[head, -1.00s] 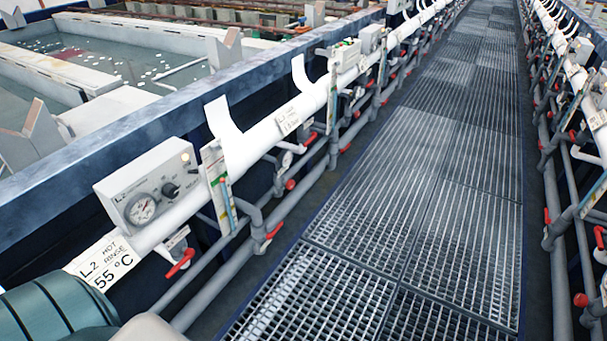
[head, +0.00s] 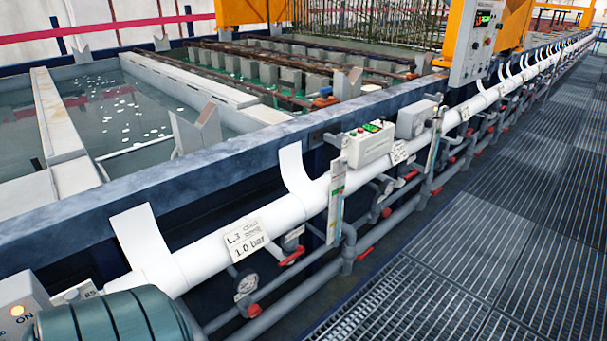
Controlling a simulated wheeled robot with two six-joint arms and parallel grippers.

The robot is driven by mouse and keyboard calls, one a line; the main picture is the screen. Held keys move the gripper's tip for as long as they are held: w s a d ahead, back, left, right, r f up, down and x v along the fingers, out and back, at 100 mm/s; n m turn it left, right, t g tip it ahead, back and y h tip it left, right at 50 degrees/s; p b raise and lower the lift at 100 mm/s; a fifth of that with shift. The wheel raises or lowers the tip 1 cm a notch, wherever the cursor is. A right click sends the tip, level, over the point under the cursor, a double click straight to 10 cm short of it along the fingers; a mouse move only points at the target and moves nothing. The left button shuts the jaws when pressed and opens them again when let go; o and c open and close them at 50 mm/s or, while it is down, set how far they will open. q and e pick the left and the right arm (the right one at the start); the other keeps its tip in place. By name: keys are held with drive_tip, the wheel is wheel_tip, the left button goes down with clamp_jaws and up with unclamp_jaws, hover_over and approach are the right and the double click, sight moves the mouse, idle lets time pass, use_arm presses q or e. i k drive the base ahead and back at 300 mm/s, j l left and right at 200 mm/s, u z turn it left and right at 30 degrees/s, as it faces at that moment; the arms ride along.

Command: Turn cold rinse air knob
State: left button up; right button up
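A white sign (head: 247,241) on the white pipe reads "L.3" and "1.0 bar"; its small middle line is too blurred to read surely. Below it, under the pipe, hangs a round gauge (head: 246,284) with a small tag. A red valve handle (head: 292,257) sits just right of the sign, beside another small tag. A red handle (head: 254,311) is low on the grey piping. I cannot tell which fitting is the cold rinse air knob. Neither gripper is in view.
A grey box (head: 20,306) with a lit orange lamp is cut off at lower left. A box with green lights (head: 370,143) and a grey box (head: 415,120) sit further along the pipe. Tanks lie behind the blue rim (head: 215,158). The grating walkway (head: 470,240) at right is clear.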

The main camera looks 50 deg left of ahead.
sight(253, 312)
drive_tip(key=i, duration=1.95)
drive_tip(key=i+u, duration=0.35)
drive_tip(key=i+l+u, duration=0.2)
drive_tip(key=u, duration=0.2)
drive_tip(key=i+l+u, duration=0.35)
drive_tip(key=j+u, duration=0.1)
drive_tip(key=u, duration=2.15)
drive_tip(key=i+l, duration=0.05)
drive_tip(key=l, duration=0.05)
